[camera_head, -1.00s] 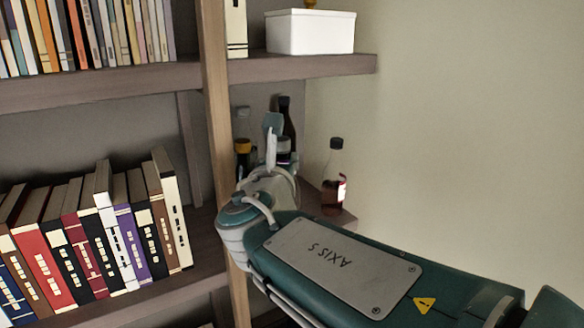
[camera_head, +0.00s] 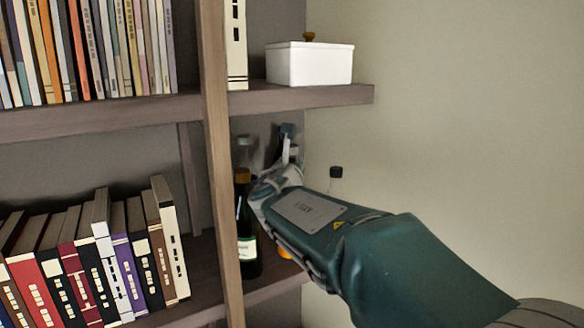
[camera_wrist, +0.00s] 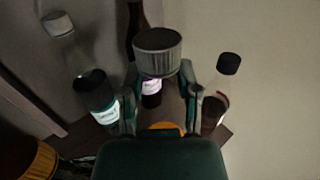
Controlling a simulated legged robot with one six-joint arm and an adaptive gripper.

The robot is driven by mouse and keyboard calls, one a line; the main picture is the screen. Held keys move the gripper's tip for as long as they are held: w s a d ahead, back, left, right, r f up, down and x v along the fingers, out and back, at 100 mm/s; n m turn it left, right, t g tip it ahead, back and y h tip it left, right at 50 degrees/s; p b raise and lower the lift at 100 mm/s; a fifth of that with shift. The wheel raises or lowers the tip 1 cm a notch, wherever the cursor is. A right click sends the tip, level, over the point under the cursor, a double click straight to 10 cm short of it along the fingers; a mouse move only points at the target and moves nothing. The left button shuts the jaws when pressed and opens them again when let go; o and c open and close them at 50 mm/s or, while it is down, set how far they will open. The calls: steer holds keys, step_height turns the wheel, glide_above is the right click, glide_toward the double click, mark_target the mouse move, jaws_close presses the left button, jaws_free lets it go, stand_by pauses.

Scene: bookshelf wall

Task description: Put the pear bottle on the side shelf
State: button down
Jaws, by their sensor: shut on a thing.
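My gripper (camera_head: 288,158) reaches into the lower right bay. In the wrist view its fingers (camera_wrist: 160,95) are closed around a bottle with a grey ribbed cap (camera_wrist: 158,40), which I take to be the pear bottle. Its body is mostly hidden behind my gripper; an orange patch (camera_wrist: 165,128) shows low between the fingers. In the head view a bit of orange (camera_head: 284,252) shows below my arm. I cannot read its label or tell whether its base touches the shelf board (camera_head: 268,287). Which shelf is the side shelf is not clear.
A wooden upright (camera_head: 217,150) and upper shelf (camera_head: 300,96) border the bay.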

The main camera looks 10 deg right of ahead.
steer(key=shift+w+d+r, duration=0.1)
steer(key=shift+w+d, duration=0.15)
steer(key=shift+w, duration=0.35)
steer(key=shift+f, duration=0.85)
steer(key=shift+c, duration=1.7)
jaws_free()
steer(key=shift+w+f, duration=0.1)
steer(key=shift+s+a, duration=0.1)
steer(key=shift+s, duration=0.2)
steer(key=v, duration=1.1)
steer(key=shift+s, duration=0.3)
